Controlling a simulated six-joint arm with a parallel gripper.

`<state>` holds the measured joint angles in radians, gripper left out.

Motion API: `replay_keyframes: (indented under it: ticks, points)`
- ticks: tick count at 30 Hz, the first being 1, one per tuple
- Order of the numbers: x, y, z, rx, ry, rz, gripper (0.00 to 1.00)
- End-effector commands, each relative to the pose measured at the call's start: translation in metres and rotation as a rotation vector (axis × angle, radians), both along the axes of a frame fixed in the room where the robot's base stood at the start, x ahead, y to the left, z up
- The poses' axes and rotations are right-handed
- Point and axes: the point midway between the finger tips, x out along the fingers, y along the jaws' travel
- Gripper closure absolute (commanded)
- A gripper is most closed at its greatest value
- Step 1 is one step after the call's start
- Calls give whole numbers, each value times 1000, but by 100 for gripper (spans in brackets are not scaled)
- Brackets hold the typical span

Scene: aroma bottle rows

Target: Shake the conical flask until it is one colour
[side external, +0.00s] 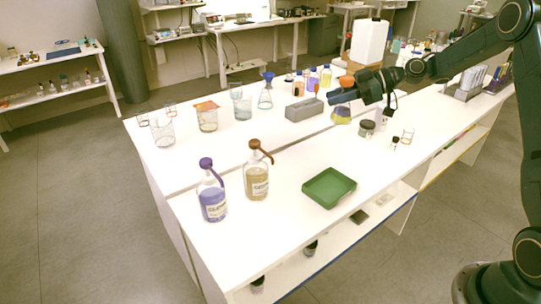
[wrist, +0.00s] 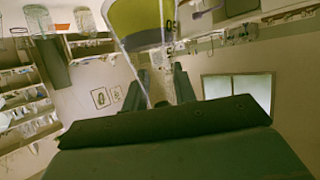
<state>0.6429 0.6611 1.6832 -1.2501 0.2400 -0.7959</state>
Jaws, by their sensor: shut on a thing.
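The conical flask (side external: 342,116) is at the right of the bench in the side external view, under my gripper (side external: 337,97). Its liquid looks yellow with a bluish-dark part, so it does not look like one even colour. An orange stopper shows above the gripper. In the wrist view the flask body (wrist: 138,18) is at the top edge, with yellow-olive liquid and a greyish band. Its clear neck runs down between the fingers of my gripper (wrist: 157,92), which are shut on it. Whether the base touches the bench is hard to tell.
A grey block (side external: 304,109) is left of the flask, and a dark-lidded jar (side external: 366,128) stands close to its right. A green tray (side external: 329,188), a purple-capped bottle (side external: 212,196) and a brown-capped bottle (side external: 257,176) stand nearer the front. Beakers line the back left. The bench middle is clear.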

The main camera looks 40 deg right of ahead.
Motion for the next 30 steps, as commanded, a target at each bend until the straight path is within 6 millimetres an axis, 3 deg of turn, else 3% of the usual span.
replay_keyframes:
  ticks: [2, 5, 11, 15, 17, 19, 21, 26, 30]
  points:
    - [0, 0, 4, -3, -8, 1, 100]
    - [0, 0, 29, -6, -11, 2, 100]
    - [0, 0, -1, 0, -3, 1, 100]
    - [0, 0, 29, -6, -11, 2, 100]
    - [0, 0, 25, -2, -4, 1, 100]
    - [0, 0, 6, 4, 2, 0, 100]
    - [0, 0, -1, 0, -3, 1, 100]
    - [0, 0, 29, -5, -9, 1, 100]
    - [0, 1, -1, 4, 1, 1, 100]
